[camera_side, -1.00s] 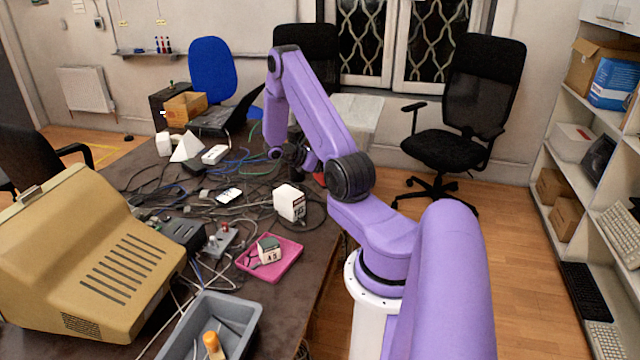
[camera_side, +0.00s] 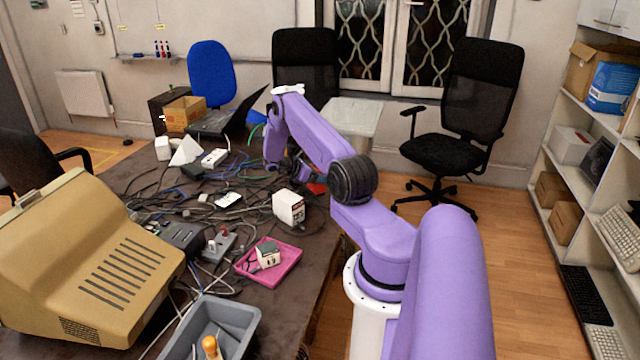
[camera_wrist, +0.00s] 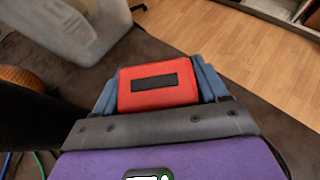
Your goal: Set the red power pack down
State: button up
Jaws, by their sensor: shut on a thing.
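The red power pack (camera_wrist: 157,98) sits between the blue fingers of my gripper (camera_wrist: 157,84) in the wrist view. It is a red block with a dark rectangular patch on its face. My gripper is shut on it. In the side view only a small red part of the power pack (camera_side: 316,188) shows, beside my arm near the table's right edge. My gripper is mostly hidden there behind my arm. I cannot tell whether the pack touches the table (camera_side: 305,262).
A white box (camera_side: 289,207) stands close in front of my gripper in the side view. Tangled cables (camera_side: 180,205) cover the table's middle. A pink tray (camera_side: 283,272) and a grey bin (camera_side: 250,325) are nearer. A pale container (camera_wrist: 75,30) shows at the wrist view's upper left.

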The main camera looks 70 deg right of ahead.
jog(key=shift+w+d+f, duration=0.1)
jog(key=shift+d+f, duration=0.05)
jog(key=shift+f, duration=1.45)
jog(key=shift+f, duration=0.1)
jog(key=o, duration=1.4)
jog(key=shift+f, duration=0.1)
jog(key=shift+c, duration=0.2)
